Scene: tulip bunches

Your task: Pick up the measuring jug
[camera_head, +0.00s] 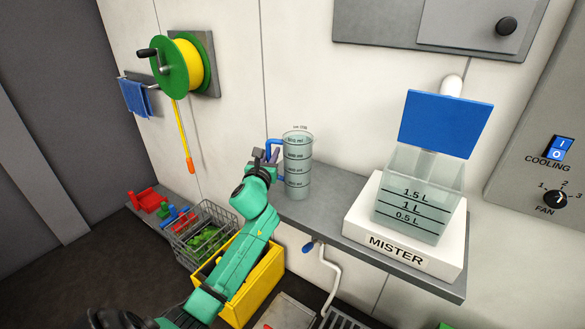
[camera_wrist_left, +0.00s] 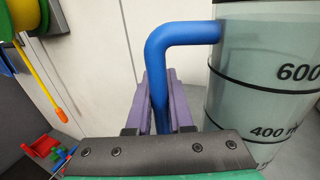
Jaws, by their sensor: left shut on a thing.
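The measuring jug (camera_head: 298,165) is a clear grey-green cylinder with black volume marks and a blue handle, upright at the left end of the grey shelf. I cannot tell whether its base touches the shelf. My left gripper (camera_head: 268,156) is at the jug's left side, shut on the blue handle. In the left wrist view the purple fingers (camera_wrist_left: 163,100) stand on either side of the handle (camera_wrist_left: 176,36), and the jug's wall (camera_wrist_left: 262,75) fills the right side. My right gripper is not in view.
The white mister base (camera_head: 362,222) with a clear tank (camera_head: 412,195) and raised blue lid stands right of the jug on the shelf (camera_head: 330,228). A wire basket (camera_head: 205,232) and yellow crate (camera_head: 262,280) are below. A green hose reel (camera_head: 172,66) hangs on the wall.

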